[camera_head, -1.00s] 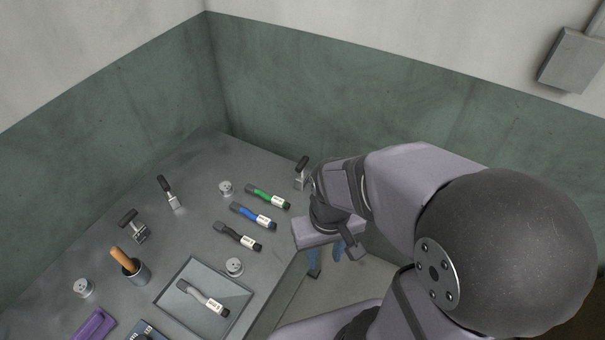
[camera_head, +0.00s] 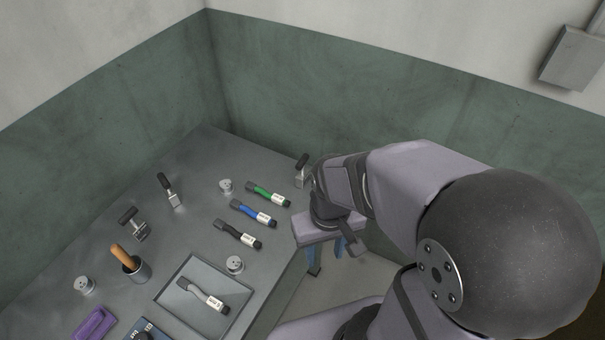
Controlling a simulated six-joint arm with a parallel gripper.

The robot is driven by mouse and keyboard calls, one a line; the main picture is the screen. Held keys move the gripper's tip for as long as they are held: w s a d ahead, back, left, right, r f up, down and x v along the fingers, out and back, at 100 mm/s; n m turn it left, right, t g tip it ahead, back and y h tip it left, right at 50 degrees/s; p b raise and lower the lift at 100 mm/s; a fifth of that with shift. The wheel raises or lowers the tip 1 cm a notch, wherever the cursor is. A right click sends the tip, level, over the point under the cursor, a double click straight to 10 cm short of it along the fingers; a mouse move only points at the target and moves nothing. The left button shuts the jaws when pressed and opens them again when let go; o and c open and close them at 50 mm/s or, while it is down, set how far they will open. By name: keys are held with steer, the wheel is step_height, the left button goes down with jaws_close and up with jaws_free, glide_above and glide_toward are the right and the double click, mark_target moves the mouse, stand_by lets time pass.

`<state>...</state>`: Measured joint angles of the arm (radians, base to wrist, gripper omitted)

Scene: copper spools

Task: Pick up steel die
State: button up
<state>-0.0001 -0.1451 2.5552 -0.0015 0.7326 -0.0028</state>
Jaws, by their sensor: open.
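Three small round steel pieces with holes in their tops, which look like dies, stand on the grey table (camera_head: 190,228). One steel die (camera_head: 226,186) is at the back, another steel die (camera_head: 235,264) is beside the tray's upper right, and a third steel die (camera_head: 84,285) is at the left front. I cannot tell which one the task means. My gripper (camera_head: 328,258) has blue fingers pointing down, beyond the table's right edge and right of all three pieces. It is open, with nothing seen between the fingers. My wrist hides part of it.
Several black-handled metal pieces (camera_head: 134,222) stand around. A cup (camera_head: 137,271) holds a wooden handle. A purple object (camera_head: 95,323) lies in front.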

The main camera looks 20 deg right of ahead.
step_height(320, 180, up, 5)
steer(key=w+a+f+n+t+y+b, duration=0.1)
steer(key=w+a+t+b, duration=0.25)
steer(key=w, duration=0.55)
steer(key=w+a+f+n+t+y+b, duration=0.1)
steer(key=w+a+f+t+b, duration=0.2)
steer(key=w, duration=0.6)
steer(key=w+a+r+t+b, duration=0.2)
steer(key=w+r+t+b, duration=0.15)
steer(key=w, duration=0.45)
steer(key=m+t+h+b, duration=0.3)
steer(key=m+h+b, duration=0.2)
steer(key=h+b, duration=0.8)
glide_above(307, 156)
steer(key=s+a+p, duration=0.1)
steer(key=s+a, duration=0.2)
steer(key=a, duration=0.2)
steer(key=h, duration=0.1)
step_height(307, 156, down, 13)
steer(key=shift+d+f+p, duration=0.1)
steer(key=shift+f+p, duration=0.05)
steer(key=shift+p, duration=0.15)
steer(key=shift+x, duration=1.1)
steer(key=shift+s+d+x, duration=0.15)
steer(key=shift+x, duration=1.15)
steer(key=shift+s+d+x, duration=0.15)
steer(key=shift+d+x, duration=0.05)
steer(key=shift+x, duration=1.1)
